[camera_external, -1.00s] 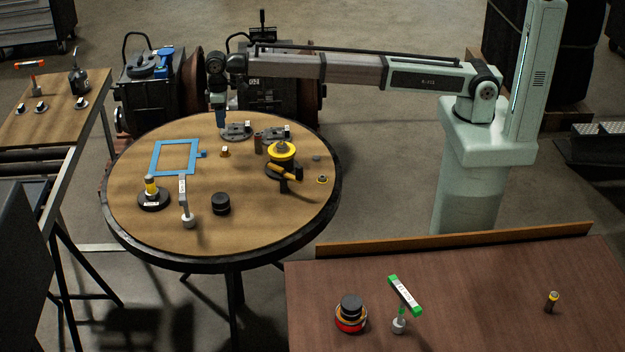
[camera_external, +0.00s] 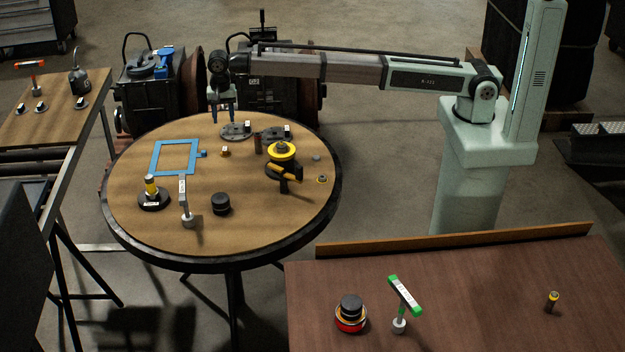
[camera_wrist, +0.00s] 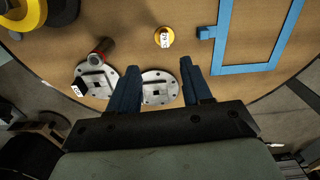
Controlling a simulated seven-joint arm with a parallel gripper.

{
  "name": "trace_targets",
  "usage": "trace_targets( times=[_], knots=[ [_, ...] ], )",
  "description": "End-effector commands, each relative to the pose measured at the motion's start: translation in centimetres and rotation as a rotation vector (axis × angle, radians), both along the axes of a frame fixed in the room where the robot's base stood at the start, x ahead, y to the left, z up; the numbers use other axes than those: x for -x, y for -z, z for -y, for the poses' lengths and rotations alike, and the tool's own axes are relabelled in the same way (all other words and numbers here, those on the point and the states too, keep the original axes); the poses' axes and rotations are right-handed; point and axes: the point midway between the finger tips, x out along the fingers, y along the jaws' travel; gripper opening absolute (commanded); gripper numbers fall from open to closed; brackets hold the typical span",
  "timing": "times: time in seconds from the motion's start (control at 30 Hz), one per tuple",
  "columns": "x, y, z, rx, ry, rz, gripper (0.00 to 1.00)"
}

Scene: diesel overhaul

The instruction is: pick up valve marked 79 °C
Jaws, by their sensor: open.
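No marking 79 °C can be read in either view, so I cannot tell which part is that valve. A small yellow-orange round part with a white label (camera_wrist: 163,37) lies on the round table; it also shows in the external view (camera_external: 225,151). Two grey round flanged plates lie near the table's far edge: one (camera_wrist: 158,90) appears between my fingers, the other, with a white tag (camera_wrist: 94,83), lies beside it. My gripper (camera_wrist: 160,68) is open and empty; in the external view (camera_external: 223,119) it hangs above the far edge, left of the plates.
A blue frame (camera_external: 152,160), a yellow-topped device (camera_external: 283,150), a brown cylinder (camera_external: 258,144), a black cylinder (camera_external: 221,204) and a tagged T-shaped stand (camera_external: 184,200) are on the round table. The table's middle is mostly clear. A brown table (camera_external: 460,300) stands in front.

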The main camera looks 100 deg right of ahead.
Motion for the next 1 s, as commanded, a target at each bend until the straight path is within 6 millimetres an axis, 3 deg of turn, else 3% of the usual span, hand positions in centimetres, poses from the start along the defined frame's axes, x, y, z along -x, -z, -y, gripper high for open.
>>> trace_targets(
  times=[0.27,0.73,1.0],
  knots=[
    [0.0,0.6,0.0,0.000,0.098,0.000,0.49],
    [-0.1,7.5,0.0,0.000,0.096,-0.001,0.49],
    [-0.2,9.0,0.0,0.000,0.095,0.000,0.49]
  ],
)
